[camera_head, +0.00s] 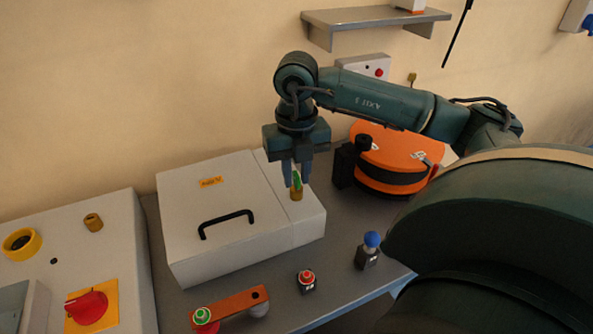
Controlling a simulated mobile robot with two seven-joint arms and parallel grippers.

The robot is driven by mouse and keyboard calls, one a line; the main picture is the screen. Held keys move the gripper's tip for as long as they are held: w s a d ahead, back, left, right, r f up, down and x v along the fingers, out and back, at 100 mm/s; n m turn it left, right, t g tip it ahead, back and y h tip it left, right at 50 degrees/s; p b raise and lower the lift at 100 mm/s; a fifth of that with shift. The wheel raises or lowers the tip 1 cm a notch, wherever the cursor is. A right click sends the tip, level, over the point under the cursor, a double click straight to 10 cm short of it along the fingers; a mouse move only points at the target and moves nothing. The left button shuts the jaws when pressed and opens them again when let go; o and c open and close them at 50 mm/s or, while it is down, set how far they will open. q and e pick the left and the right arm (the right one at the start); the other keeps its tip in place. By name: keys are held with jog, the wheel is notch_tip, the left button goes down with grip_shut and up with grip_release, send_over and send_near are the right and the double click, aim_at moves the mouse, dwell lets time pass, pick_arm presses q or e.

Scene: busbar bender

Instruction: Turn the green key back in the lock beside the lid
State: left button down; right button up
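The green key (297,181) stands upright in a brass lock (296,194) on the narrow top strip to the right of the lid. The white lid (205,208) with its black handle (227,223) lies flat and closed on the box. My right gripper (297,178) points straight down over the lock, its blue fingers on either side of the key. Whether the fingers touch the key is too small to tell. My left gripper is not in view.
An orange round machine (398,150) stands behind on the right. A blue-topped switch (371,240), a red button (306,277) and an orange bar (240,303) are in front. A panel with a red knob (87,306) is at left. A shelf (375,17) hangs above.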

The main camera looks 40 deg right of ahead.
grip_shut()
jog(key=n+b, duration=0.1)
jog(key=n, duration=0.2)
jog(key=shift+f, duration=0.15)
jog(key=shift+n+b, duration=0.35)
jog(key=shift+n, duration=1.05)
